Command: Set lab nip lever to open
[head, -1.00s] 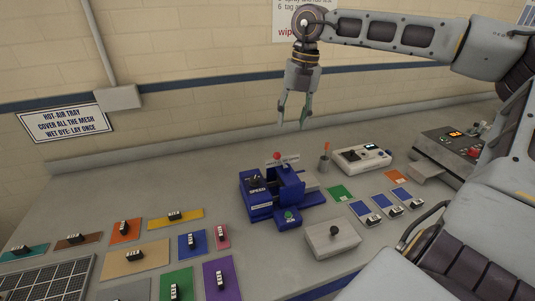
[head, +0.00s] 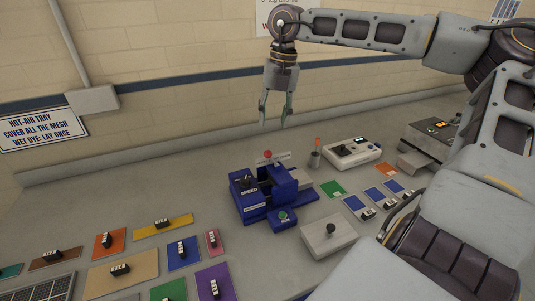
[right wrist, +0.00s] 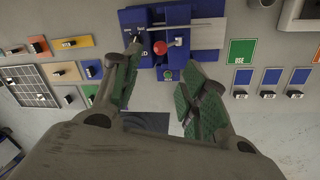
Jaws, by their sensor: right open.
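The lab nip is a blue machine (head: 252,208) on the grey bench, with a dark speed knob and a green button on its front. Its lever has a red ball knob (head: 267,154) on top, beside a pale bar. In the right wrist view the red knob (right wrist: 160,47) shows beyond and between the fingertips. My right gripper (head: 275,122) points down, open and empty, above and behind the lever, apart from it. Its two green-padded fingers (right wrist: 168,75) are spread in the wrist view. My left gripper is not in view.
Coloured swatch cards with black-and-white clips lie left of the machine, such as the tan card (head: 120,272). A grey box with a black knob (head: 329,238) stands to its right. A cup (head: 315,158) and a white instrument (head: 352,152) stand behind right.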

